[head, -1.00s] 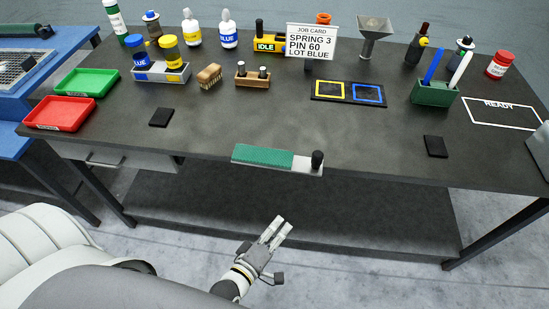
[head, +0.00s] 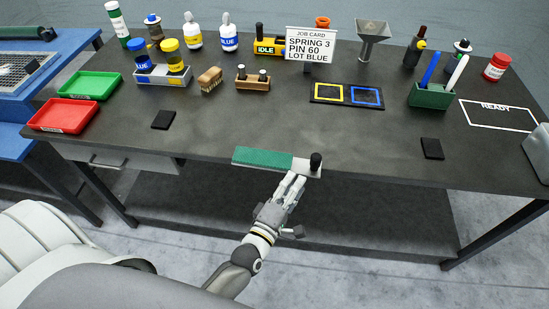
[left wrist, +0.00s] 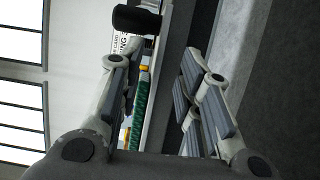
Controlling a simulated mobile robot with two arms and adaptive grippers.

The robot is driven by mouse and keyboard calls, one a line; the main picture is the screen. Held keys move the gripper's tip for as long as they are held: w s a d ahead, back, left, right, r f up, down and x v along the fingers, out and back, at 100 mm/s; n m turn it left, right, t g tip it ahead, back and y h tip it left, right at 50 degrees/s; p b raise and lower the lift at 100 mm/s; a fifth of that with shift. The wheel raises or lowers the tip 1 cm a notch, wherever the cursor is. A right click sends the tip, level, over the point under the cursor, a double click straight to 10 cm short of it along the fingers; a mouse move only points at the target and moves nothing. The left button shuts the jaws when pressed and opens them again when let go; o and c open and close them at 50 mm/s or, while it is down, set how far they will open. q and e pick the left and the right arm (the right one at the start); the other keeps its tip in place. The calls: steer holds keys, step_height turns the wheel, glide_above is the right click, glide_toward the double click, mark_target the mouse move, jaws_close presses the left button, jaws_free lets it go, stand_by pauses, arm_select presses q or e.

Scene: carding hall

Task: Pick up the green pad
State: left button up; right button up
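The green pad (head: 262,157) is a long flat green strip on a light grey bar at the table's front edge. A black knob (head: 316,161) stands at the bar's right end. My left gripper (head: 293,183) is just in front of and below the bar, near its knob end, with its fingers pointing towards it. In the left wrist view the left gripper (left wrist: 158,85) is open and empty. The green pad shows there as a narrow green strip (left wrist: 138,112), partly hidden by a finger. My right gripper is in neither view.
Black squares (head: 163,120) (head: 431,148) lie on the tabletop (head: 300,125) behind the bar, left and right. Red (head: 63,116) and green (head: 90,85) trays are at the left. Bottles, holders and a job card (head: 311,44) stand farther back.

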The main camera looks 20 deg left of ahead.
arm_select(q)
steer(key=w, duration=0.3)
steer(key=shift+w+d, duration=0.15)
steer(key=shift+d, duration=0.1)
jaws_close()
